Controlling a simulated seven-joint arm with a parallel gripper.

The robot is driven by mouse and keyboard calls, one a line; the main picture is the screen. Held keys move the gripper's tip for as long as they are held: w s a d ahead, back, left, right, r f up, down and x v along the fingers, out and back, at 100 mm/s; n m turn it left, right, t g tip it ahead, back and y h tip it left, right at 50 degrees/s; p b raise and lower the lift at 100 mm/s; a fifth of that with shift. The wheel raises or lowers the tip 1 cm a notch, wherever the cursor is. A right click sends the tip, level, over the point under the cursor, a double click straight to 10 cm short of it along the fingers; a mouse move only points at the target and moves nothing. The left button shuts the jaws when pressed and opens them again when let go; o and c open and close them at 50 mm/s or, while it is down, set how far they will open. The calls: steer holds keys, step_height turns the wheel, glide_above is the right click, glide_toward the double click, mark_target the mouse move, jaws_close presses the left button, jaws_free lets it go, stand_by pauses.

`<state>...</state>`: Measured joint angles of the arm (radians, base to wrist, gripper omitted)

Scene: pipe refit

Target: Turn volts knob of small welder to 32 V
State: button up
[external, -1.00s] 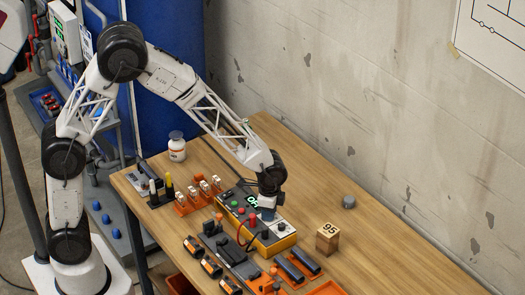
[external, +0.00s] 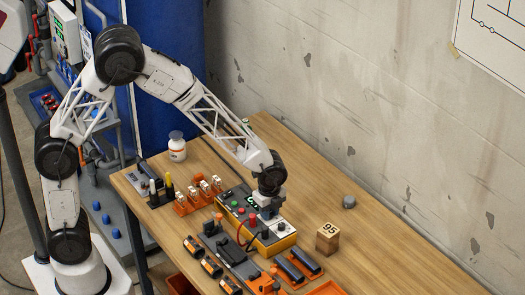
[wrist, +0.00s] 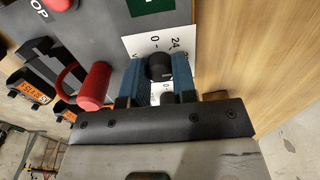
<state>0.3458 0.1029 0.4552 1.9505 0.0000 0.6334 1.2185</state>
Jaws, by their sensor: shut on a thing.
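The small welder (external: 283,245) is a yellow and dark grey box on the workbench, with coloured buttons, a green-lit display (external: 252,200) and a white dial plate. My gripper (external: 269,212) is down at its panel. In the wrist view, my blue fingers (wrist: 159,68) stand on both sides of a round black knob (wrist: 159,66) and are shut on it. The white dial plate (wrist: 135,45) behind it shows the marks 0 and 24. The rest of the scale and the knob's pointer are hidden or too small to read. The display's digits are partly covered.
A red plug (wrist: 94,87) sits close left of my fingers in the wrist view. A wooden block marked 95 (external: 328,238) and a grey round piece (external: 349,202) stand to the right. Orange holders (external: 198,195) and a white bottle (external: 177,147) are to the left.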

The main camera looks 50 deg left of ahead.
steer(key=shift+r, duration=0.1)
steer(key=o, duration=0.9)
steer(key=shift+r, duration=3.85)
steer(key=shift+r, duration=0.1)
